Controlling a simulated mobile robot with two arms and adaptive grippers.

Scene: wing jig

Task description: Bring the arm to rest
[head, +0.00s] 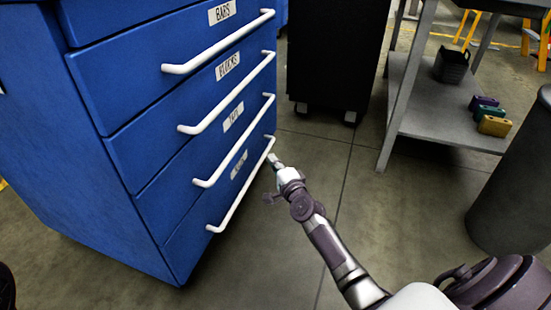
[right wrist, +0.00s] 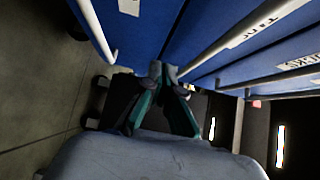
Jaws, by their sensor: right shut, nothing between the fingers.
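My right arm reaches up from the bottom right of the head view. Its gripper (head: 275,160) is at the right end of the lowest drawer handle (head: 243,186) of a blue drawer cabinet (head: 110,165). In the right wrist view the gripper's fingers (right wrist: 162,70) meet at their tips, shut and empty, in front of the blue drawer fronts. I cannot tell whether the gripper touches the handle. The drawers look closed. My left gripper is not in view.
A black wheeled cabinet (head: 335,55) stands behind. A grey shelf table (head: 440,115) at right holds a dark bin (head: 451,65) and small coloured boxes (head: 490,115). A grey cylinder (head: 515,185) stands at the right edge. Floor (head: 340,160) between them is clear.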

